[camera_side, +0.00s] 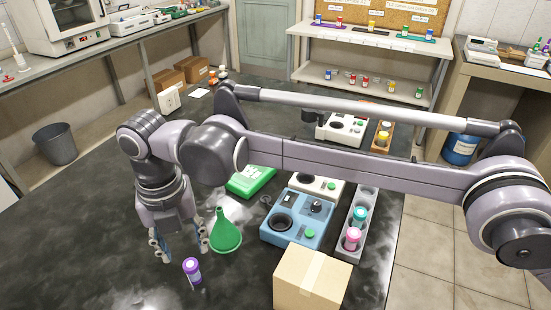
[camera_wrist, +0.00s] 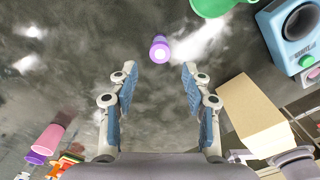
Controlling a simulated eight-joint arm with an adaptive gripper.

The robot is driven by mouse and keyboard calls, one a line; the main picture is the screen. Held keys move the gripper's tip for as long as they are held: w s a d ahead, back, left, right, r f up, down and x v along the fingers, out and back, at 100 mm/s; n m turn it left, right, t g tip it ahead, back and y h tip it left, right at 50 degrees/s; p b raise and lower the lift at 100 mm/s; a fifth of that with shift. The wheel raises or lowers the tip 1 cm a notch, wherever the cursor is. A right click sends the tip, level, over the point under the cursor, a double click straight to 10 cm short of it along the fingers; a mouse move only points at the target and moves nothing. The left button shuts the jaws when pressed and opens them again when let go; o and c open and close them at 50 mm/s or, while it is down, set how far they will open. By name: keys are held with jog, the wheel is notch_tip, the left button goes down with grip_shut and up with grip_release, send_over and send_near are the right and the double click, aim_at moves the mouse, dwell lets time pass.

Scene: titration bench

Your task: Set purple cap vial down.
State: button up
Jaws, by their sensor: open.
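The purple cap vial (camera_side: 192,270) stands on the dark bench top, close to upright, near the front in the side view. In the wrist view the purple vial (camera_wrist: 160,48) lies just past the fingertips, centred between their lines. My gripper (camera_side: 180,250) is low over the bench, just behind and left of the vial in the side view. Its blue-padded fingers (camera_wrist: 159,72) are spread wide with nothing between them, and no contact with the vial shows.
A green funnel (camera_side: 225,237) stands right behind the vial. A cardboard box (camera_side: 312,280), a blue instrument (camera_side: 297,222) and a grey rack (camera_side: 343,240) with teal-capped and pink-capped vials are to the right. The bench left of my gripper is clear.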

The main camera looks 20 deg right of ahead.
aim_at(190, 265)
jog(key=w+d+r+m+t+y, duration=0.1)
jog(key=w+d+r+m, duration=0.25)
jog(key=d+r, duration=0.2)
jog(key=w+d+r+m, duration=0.2)
jog(key=d+r+m, duration=0.25)
jog(key=d, duration=0.25)
jog(key=d+r+m+t, duration=0.25)
jog(key=d+m, duration=0.55)
jog(key=d, duration=0.6)
jog(key=s+d+f+m+t, duration=0.1)
jog(key=s+d+f+m, duration=0.2)
jog(key=s+d+m, duration=0.2)
jog(key=s+d+f+m+t, duration=0.1)
jog(key=s+d+f+m, duration=0.2)
jog(key=s+d+m, duration=0.2)
jog(key=s+d+f+m+t+h, duration=0.1)
jog(key=s+d+f+m, duration=0.3)
jog(key=d+m, duration=0.6)
jog(key=d, duration=0.4)
jog(key=shift+s+d+t, duration=0.2)
jog(key=shift+s+t, duration=0.15)
jog(key=shift+s, duration=0.05)
